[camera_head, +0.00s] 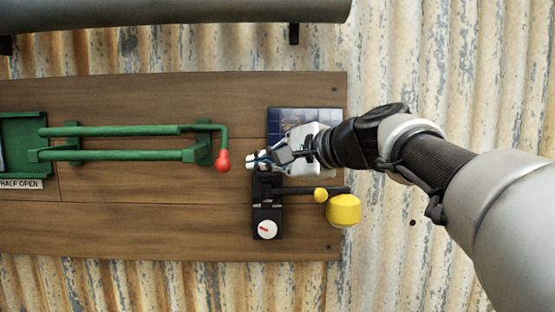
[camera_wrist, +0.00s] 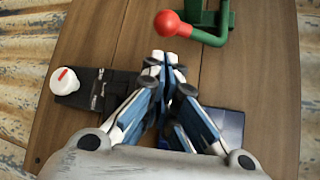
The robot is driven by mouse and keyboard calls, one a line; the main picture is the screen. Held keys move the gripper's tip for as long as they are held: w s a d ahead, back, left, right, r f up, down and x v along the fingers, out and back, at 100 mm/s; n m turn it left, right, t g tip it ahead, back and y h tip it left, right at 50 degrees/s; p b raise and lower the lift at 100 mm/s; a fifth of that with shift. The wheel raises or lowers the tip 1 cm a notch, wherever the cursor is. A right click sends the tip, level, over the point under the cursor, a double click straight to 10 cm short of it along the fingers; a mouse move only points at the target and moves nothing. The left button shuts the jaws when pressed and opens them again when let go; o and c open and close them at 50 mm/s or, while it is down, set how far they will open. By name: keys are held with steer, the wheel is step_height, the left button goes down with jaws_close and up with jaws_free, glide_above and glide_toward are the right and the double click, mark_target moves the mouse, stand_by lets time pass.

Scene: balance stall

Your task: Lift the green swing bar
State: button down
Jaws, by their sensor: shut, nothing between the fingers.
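The green swing bar (camera_head: 120,131) runs level along the left half of the wooden board in the head view. Its right end bends down to a red ball knob (camera_head: 223,161). A lower green rail with brackets (camera_head: 120,155) lies just below the bar. In the wrist view the red knob (camera_wrist: 167,23) and part of the green bar (camera_wrist: 222,28) show at the top. My gripper (camera_head: 250,161) is shut and empty, a little right of the red knob. In the wrist view its fingertips (camera_wrist: 158,60) are together just below the knob, apart from it as far as I can tell.
The board (camera_head: 160,230) also carries a dark blue tiled panel (camera_head: 290,115) behind my gripper. Below it is a black device with a white dial (camera_head: 267,229), and a lever with a yellow weight (camera_head: 343,210). A green box (camera_head: 25,130) labelled "HALF OPEN" is at far left.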

steer(key=p+x, duration=0.1)
steer(key=x, duration=0.5)
steer(key=shift+w+a+f, duration=0.1)
steer(key=shift+w+a, duration=0.05)
steer(key=shift+a, duration=0.05)
